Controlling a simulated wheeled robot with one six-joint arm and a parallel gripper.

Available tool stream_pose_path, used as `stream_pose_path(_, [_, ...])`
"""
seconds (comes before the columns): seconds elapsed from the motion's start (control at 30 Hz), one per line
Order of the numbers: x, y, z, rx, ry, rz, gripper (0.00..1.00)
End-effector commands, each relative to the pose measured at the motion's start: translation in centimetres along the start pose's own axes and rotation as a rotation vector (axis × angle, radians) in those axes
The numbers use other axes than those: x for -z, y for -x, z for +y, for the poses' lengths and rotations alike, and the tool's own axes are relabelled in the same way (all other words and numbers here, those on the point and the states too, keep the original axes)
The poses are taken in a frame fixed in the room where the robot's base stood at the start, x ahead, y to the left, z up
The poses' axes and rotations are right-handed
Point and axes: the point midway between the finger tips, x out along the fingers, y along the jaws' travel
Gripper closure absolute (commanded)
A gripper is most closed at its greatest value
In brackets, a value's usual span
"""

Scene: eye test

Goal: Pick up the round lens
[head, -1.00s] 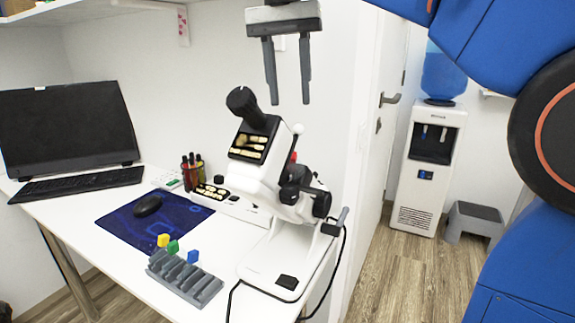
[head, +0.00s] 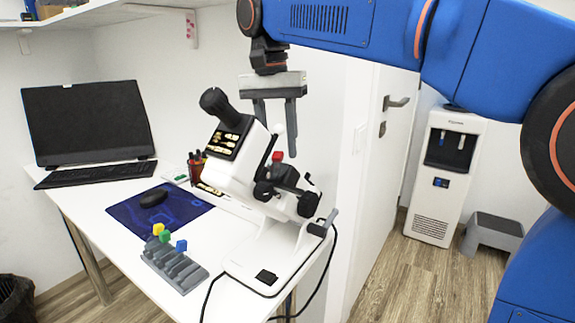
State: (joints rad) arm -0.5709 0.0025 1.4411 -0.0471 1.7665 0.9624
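No round lens can be clearly made out in the head view. A dark grey rack (head: 183,275) on the white table holds three small coloured pieces: yellow (head: 158,229), green (head: 165,237) and blue (head: 181,246). A white and black instrument (head: 236,168) stands to the right of the rack, with a small red piece (head: 277,157) on it. My gripper (head: 277,138) points down with its two fingers wide apart and nothing seen between them. It is in the picture just above the red piece. The lower left finger is hidden behind the instrument.
The white table (head: 110,205) carries a monitor (head: 88,122), a keyboard (head: 95,174), a mouse (head: 153,198) on a blue mat (head: 183,210) and a pen holder (head: 196,170). A black cable hangs at the instrument's base. A water dispenser (head: 431,205) and grey stool (head: 492,232) stand right.

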Motion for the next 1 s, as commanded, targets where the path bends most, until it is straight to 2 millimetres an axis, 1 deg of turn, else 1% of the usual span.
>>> stream_pose_path(0.1, [-0.1,-0.4,-0.4,0.001,0.001,0.001,0.61])
stream_pose_path(0.3, [-0.1,-0.4,-0.4,0.001,0.000,0.001,0.61])
stream_pose_path(0.47, [-0.1,-0.4,-0.4,0.001,0.000,0.001,0.99])
stream_pose_path(0.83, [-0.1,-0.2,-0.4,0.001,0.000,0.001,1.00])
stream_pose_path(1.0, [0.0,0.8,-0.3,0.002,0.000,0.002,1.00])
